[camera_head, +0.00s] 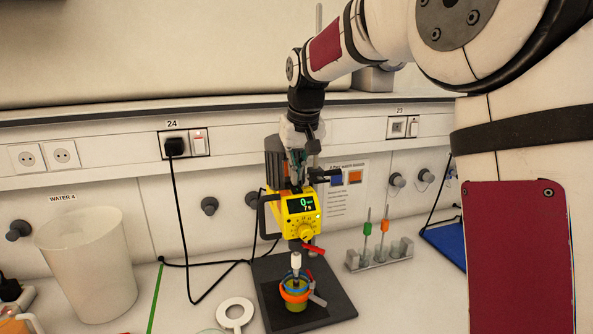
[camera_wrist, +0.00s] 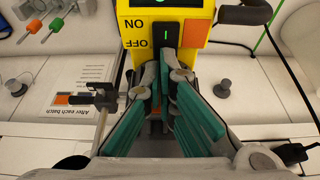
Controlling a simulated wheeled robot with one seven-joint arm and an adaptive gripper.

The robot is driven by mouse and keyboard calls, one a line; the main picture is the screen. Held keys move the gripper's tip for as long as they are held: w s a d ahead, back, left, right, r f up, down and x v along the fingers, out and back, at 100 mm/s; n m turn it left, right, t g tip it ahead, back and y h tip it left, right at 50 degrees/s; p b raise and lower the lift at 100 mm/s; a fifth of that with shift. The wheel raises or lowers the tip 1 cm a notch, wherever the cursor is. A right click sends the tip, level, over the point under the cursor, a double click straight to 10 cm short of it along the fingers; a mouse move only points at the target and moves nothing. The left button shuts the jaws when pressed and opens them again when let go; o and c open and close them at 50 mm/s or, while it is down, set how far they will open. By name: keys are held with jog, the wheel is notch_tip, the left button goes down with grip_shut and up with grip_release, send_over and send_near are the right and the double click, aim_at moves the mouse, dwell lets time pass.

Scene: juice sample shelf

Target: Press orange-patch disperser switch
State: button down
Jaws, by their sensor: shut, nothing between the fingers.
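The yellow disperser (camera_head: 289,219) hangs on its stand in the middle of the head view; its display is lit and shows a 0. Its top end shows in the wrist view, with ON and OFF lettering and a black rocker switch (camera_wrist: 165,36) with a green mark. An orange patch (camera_wrist: 195,33) lies right of the switch there. My gripper (camera_wrist: 165,58) is shut and empty, its green fingers pointing at the switch. I cannot tell whether the tips touch it. In the head view my gripper (camera_head: 297,178) is just behind the disperser's top, and the switch is hidden.
A dark base plate (camera_head: 335,300) carries a small cup (camera_head: 296,304) with coloured clamps under the disperser shaft. A rack (camera_head: 380,256) with two probes stands right, a white bin (camera_head: 88,262) left. A black stand clamp (camera_wrist: 95,99) is close beside my fingers. Cables hang behind.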

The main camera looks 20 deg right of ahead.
jog(key=shift+w+f+b, duration=0.3)
jog(key=shift+f, duration=0.25)
jog(key=shift+s, duration=0.3)
jog(key=shift+s+r+p, duration=0.2)
jog(key=shift+s+p, duration=0.4)
jog(key=shift+p, duration=0.1)
jog(key=shift+r, duration=0.5)
jog(key=v, duration=1.1)
